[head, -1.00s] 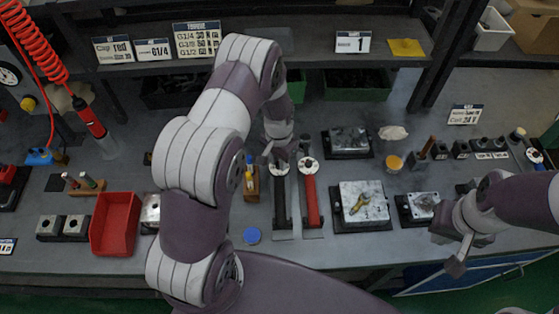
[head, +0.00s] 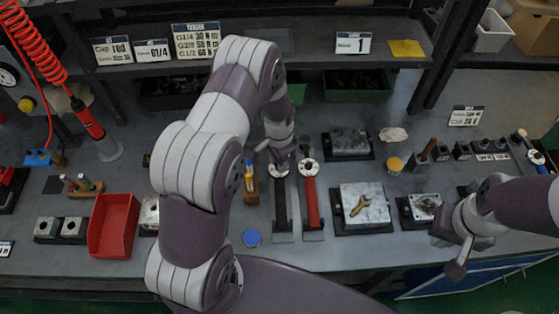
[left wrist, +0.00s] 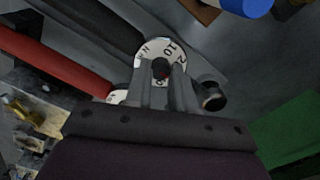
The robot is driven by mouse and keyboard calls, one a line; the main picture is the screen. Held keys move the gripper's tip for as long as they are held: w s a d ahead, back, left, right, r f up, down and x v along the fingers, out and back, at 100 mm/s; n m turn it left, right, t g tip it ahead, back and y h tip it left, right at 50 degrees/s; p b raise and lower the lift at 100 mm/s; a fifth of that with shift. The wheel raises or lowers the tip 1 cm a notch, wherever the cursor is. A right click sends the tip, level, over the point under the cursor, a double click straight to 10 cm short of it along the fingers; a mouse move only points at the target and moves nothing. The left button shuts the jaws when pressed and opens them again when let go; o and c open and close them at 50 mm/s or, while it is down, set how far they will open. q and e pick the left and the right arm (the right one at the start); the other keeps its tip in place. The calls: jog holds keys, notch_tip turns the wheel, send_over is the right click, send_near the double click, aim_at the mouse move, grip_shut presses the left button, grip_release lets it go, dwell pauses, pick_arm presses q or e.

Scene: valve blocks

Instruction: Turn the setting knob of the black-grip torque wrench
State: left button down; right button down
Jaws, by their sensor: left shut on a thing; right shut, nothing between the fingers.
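The black-grip torque wrench (head: 282,204) lies on the bench in the head view, with a white dial at its far end. My left gripper (head: 280,158) is over that dial. In the left wrist view the gripper (left wrist: 162,85) is shut on the setting knob at the centre of the white dial (left wrist: 151,48), which bears black figures. The fingers hide most of the knob. The red-grip torque wrench (head: 311,200) lies just to the right, parallel to the black one. My right gripper (head: 456,262) is shut and empty near the bench's front right edge.
A red bin (head: 113,226) stands at the left. A plate with a yellow-brown valve (head: 362,204) lies right of the wrenches. A blue cap (head: 252,237) lies near the front edge. A small wooden holder (head: 251,184) stands left of the black wrench.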

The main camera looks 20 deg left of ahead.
pick_arm(q)
jog(key=c, duration=0.9)
grip_release()
jog(key=shift+c, duration=0.2)
